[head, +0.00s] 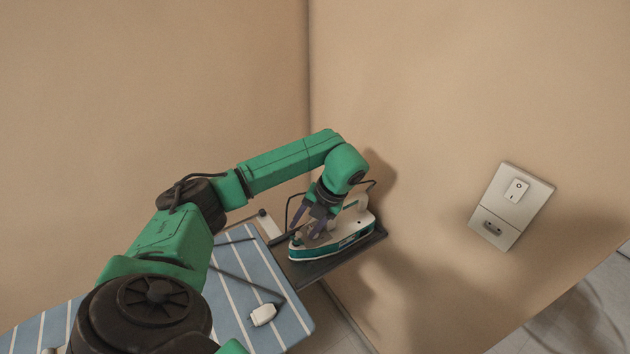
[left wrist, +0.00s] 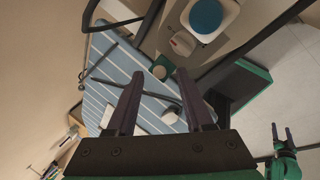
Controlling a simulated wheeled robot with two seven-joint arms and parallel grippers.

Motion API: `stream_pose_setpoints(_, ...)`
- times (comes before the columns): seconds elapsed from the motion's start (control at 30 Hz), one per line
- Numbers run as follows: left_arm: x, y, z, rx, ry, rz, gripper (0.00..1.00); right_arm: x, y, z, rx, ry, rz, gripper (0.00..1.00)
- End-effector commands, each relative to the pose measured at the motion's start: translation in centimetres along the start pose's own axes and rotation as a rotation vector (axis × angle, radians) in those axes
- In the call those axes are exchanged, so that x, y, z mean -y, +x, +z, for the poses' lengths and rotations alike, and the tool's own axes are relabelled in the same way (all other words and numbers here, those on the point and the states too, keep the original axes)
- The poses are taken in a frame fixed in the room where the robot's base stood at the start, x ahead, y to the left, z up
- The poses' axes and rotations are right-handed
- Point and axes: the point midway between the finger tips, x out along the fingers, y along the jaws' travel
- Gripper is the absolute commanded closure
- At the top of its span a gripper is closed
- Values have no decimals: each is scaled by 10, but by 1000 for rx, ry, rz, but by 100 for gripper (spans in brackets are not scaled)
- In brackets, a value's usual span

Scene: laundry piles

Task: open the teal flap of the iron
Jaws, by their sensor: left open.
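The white and teal iron (head: 345,240) rests on a dark plate at the end of the ironing board in the head view, its nose toward the left. My left gripper (head: 313,228) points down over the iron's front half, its fingers apart. I cannot tell whether they touch the iron. My right gripper (left wrist: 283,133) is small at the right of that view, fingers apart and empty.
The blue striped ironing board (head: 232,280) carries a dark cord ending in a white plug (head: 263,314). The wall stands close behind and right of the iron. A wall socket panel (head: 511,206) is at the right.

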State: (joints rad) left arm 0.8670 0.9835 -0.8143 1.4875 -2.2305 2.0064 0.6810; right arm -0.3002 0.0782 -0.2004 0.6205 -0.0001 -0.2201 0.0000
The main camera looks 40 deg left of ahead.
Motion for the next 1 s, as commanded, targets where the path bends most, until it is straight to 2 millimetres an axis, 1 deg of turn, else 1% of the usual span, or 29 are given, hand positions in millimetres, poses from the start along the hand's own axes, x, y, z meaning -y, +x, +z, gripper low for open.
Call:
stream_pose_setpoints(0.03,-2,-15,1,5,-1,-1,48,0,-9,-1,0,0,0,25)
stream_pose_setpoints(0.07,-3,-22,1,5,-2,-1,48,0,-12,-1,0,0,0,25)
stream_pose_setpoints(0.3,-4,-90,1,7,-4,0,48,-1,-44,-4,0,0,0,25)
stream_pose_setpoints(0.4,-3,-114,1,7,-3,0,48,-1,-52,-5,0,0,1,25)
stream_pose_setpoints(0.5,-1,-128,0,4,-1,0,48,-2,-55,-5,0,0,1,25)
stream_pose_setpoints(0.63,0,-135,0,1,-2,0,48,-2,-56,-5,0,0,1,25)
stream_pose_setpoints(0.83,0,-135,0,1,-2,0,48,-2,-55,-5,1,0,2,25)
stream_pose_setpoints(0.87,0,-134,0,1,-2,0,49,-2,-55,-5,0,0,2,25)
stream_pose_setpoints(0.93,1,-125,0,-13,4,-18,49,-2,-48,-4,0,0,2,25)
stream_pose_setpoints(0.97,1,-116,-1,-29,12,-42,49,-2,-41,-4,0,0,2,25)
stream_pose_setpoints(1.0,1,-98,-2,-58,30,-94,49,-2,-28,-3,0,0,2,25)
